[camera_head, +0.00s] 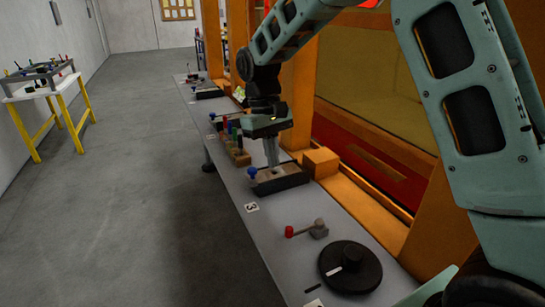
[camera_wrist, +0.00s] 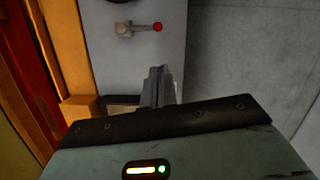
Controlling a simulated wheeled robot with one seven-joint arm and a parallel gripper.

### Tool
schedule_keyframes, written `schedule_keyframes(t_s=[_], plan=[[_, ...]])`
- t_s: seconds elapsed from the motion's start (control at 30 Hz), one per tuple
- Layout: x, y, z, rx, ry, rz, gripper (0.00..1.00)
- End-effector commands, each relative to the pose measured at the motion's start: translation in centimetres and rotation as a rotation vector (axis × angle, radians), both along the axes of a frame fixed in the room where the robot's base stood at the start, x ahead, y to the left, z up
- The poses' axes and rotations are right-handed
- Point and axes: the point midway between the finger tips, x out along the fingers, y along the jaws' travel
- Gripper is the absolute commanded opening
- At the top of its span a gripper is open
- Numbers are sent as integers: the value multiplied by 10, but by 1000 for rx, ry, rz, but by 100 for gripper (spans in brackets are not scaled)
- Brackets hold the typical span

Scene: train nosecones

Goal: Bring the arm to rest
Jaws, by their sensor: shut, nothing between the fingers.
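My gripper (camera_head: 271,163) hangs over the long grey bench, fingers pointing down and shut with nothing between them. Its fingertips are just above or at a dark tray-like block (camera_head: 280,179) with a blue knob (camera_head: 252,171) at its left end; I cannot tell if they touch it. In the wrist view my shut gripper (camera_wrist: 158,75) shows against the bench (camera_wrist: 120,65), and the gripper body hides most of the block.
A red-knobbed lever (camera_head: 303,231) and a black round disc (camera_head: 350,268) are nearer on the bench. Coloured handles in a wooden rack (camera_head: 239,155) stand behind the gripper. An orange block (camera_head: 321,162) and orange posts line the right.

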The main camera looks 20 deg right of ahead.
Motion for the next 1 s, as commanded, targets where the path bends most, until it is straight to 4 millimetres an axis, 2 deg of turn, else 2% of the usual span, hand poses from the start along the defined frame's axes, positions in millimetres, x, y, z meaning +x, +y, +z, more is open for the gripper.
schedule_keyframes(t_s=[0.53, 0.63, 0.77, 0.9, 1.0], plan=[[0, 0, 0, 0, 0, 0, 0], [-15, 17, 4, 19, -13, 31, 0], [-58, 55, 11, 65, -50, 109, 0], [-127, 95, 14, 116, -103, 220, 0], [-177, 112, 12, 140, -142, 298, 0]])
